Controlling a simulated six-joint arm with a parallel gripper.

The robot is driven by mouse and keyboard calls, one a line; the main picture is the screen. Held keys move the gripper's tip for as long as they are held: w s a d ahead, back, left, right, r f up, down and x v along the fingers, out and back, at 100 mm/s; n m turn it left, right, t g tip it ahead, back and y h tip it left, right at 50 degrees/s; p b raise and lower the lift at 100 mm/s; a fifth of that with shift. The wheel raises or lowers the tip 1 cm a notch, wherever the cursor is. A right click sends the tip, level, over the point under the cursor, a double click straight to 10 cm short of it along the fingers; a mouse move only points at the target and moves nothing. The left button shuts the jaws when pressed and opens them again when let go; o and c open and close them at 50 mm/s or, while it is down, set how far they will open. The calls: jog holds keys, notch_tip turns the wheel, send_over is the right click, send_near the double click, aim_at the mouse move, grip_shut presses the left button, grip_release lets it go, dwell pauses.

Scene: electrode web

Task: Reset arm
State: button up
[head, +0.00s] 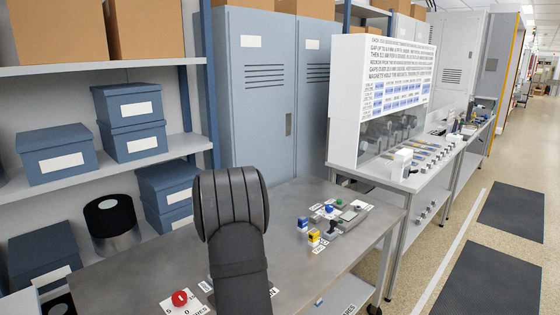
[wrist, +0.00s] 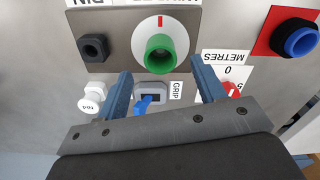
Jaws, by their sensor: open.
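My gripper (wrist: 163,80) shows in the wrist view with its two blue fingers apart and nothing held between them. A grey-and-blue piece (wrist: 150,96) beside a GRIP label lies between the fingers in the picture; I cannot tell how far below them it is. Just beyond the fingertips is a green knob (wrist: 160,52) on a white plate with a red mark. In the head view my black arm stands over the metal table (head: 290,200), and the gripper itself is hidden.
The wrist view shows a black hexagonal piece (wrist: 95,47), a white tag (wrist: 92,98), a red piece (wrist: 233,90) by a METRES card, and a blue knob (wrist: 300,41). A red button (head: 180,298) is at the table's front. Shelves with blue boxes (head: 56,153) stand left.

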notch_tip(320, 180, down, 6)
jog(key=shift+r, duration=0.2)
jog(key=r, duration=0.4)
jog(key=shift+d+r, duration=0.25)
jog(key=shift+r, duration=0.1)
jog(key=s+d+r, duration=0.3)
jog(key=d+r, duration=0.4)
jog(key=d, duration=0.4)
jog(key=s+a+f, duration=0.2)
jog(key=a, duration=0.9)
jog(key=s+a+f, duration=0.2)
jog(key=a+f, duration=0.1)
jog(key=a, duration=0.8)
jog(key=s+a+f, duration=0.3)
jog(key=a, duration=0.8)
jog(key=shift+s+a+f, duration=0.1)
jog(key=shift+a+f, duration=0.05)
jog(key=shift+f, duration=0.05)
jog(key=shift+c, duration=0.4)
